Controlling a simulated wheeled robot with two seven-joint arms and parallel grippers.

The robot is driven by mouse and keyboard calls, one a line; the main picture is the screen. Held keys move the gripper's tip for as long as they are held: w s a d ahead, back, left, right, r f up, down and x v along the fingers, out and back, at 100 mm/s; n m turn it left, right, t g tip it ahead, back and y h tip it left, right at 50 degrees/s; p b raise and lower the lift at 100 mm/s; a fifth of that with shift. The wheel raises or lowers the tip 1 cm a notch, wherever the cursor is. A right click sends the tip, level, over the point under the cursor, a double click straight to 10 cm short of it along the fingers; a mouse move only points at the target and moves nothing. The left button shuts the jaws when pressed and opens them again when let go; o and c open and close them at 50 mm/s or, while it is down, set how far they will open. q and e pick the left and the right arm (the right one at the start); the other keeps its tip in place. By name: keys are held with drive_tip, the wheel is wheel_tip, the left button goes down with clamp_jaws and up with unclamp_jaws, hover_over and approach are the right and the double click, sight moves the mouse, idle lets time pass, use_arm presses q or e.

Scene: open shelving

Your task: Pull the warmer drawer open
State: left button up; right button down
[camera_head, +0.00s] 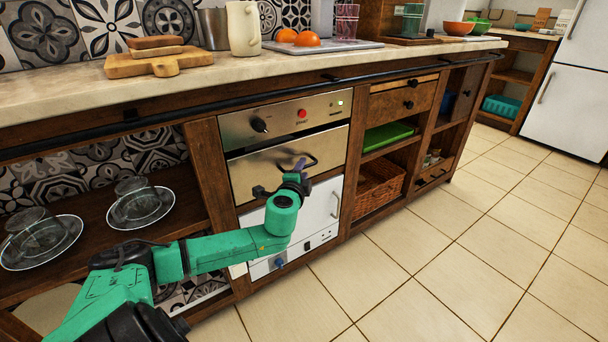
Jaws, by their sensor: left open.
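The warmer (278,118) is a metal unit built into the wooden counter, with a black knob, a red button and a small green light on its panel. Its drawer front (247,170) is below the panel and looks shut, flush with the frame. A black curved handle (313,160) crosses the drawer front, partly hidden by my left arm's wrist. My left gripper (300,166) is open, at the handle near its right part. I cannot tell whether the fingers are around the handle or only in front of it. My right gripper is out of view.
A white appliance (319,212) sits directly below the drawer. Shelves to the left hold glass cloches on plates (140,205). To the right are a green tray (388,137) and a wicker basket (377,188). The tiled floor (430,260) in front is clear.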

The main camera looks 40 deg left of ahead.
use_arm(q)
drive_tip(key=shift+x, duration=1.05)
clamp_jaws()
idle(0.6)
